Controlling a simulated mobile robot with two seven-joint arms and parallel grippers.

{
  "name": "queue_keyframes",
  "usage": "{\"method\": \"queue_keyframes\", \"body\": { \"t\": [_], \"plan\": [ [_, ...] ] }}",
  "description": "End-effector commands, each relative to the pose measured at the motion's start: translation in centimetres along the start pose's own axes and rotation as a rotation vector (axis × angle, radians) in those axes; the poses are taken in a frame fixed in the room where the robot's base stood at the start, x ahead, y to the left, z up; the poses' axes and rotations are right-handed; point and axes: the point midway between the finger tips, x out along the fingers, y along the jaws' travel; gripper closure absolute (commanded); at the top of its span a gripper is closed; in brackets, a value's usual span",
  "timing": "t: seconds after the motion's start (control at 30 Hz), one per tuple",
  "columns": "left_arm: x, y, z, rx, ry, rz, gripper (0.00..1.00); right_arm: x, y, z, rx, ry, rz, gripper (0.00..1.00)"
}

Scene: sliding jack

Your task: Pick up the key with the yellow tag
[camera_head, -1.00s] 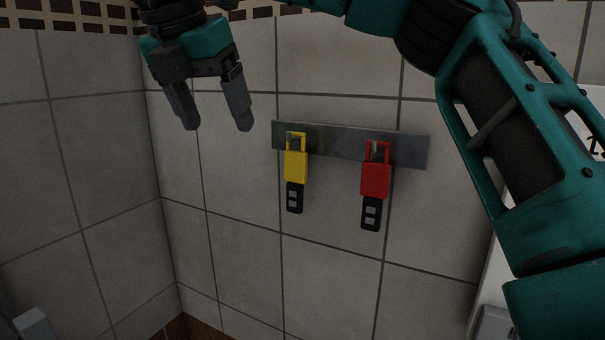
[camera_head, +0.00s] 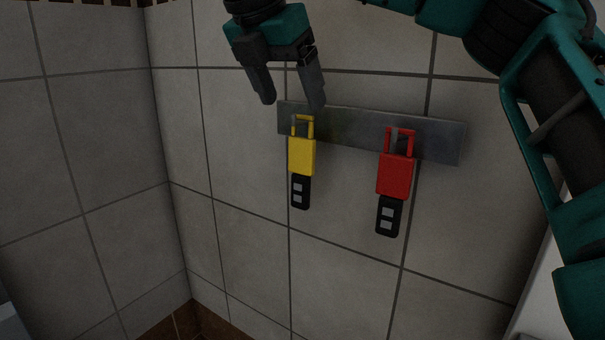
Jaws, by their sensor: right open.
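The key with the yellow tag (camera_head: 301,157) hangs from a grey metal strip (camera_head: 345,134) on the tiled wall. Its yellow loop is at the top and its black end with light squares points down. My right gripper (camera_head: 293,106) is open and empty, with its fingers pointing down. In the picture it is just above and slightly left of the yellow loop, and one finger overlaps the strip's upper edge. I cannot tell how far it stands from the wall. My left gripper is out of view.
A key with a red tag (camera_head: 395,177) hangs on the same strip to the right. A wall corner runs down on the left. Bare tiles (camera_head: 240,190) lie left of and below the keys. A white surface edge (camera_head: 540,290) shows at lower right.

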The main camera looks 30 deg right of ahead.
Motion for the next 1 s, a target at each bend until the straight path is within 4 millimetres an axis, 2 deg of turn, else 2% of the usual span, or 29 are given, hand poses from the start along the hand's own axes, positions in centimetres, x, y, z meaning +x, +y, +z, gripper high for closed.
{"method": "queue_keyframes", "body": {
  "t": [0.03, 0.1, 0.33, 0.63, 0.87, 1.0],
  "plan": [
    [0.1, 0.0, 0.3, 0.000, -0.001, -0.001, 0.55, 0.9, 0.0, -0.1, -0.001, 0.003, -0.002, 0.21],
    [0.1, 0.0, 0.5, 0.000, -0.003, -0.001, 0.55, 1.6, 0.0, -0.1, -0.001, 0.002, 0.000, 0.21],
    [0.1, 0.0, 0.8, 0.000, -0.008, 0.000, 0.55, 2.9, 0.0, -0.1, -0.001, 0.001, -0.001, 0.21],
    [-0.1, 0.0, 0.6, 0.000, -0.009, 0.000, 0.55, 6.8, -0.1, -0.2, 0.001, 0.001, -0.001, 0.21],
    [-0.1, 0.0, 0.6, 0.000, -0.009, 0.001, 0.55, 7.1, 0.0, -0.2, 0.001, 0.001, 0.000, 0.21],
    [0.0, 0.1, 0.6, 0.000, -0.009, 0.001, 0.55, 7.1, 0.0, -0.2, 0.001, 0.001, 0.000, 0.34]
  ]
}}
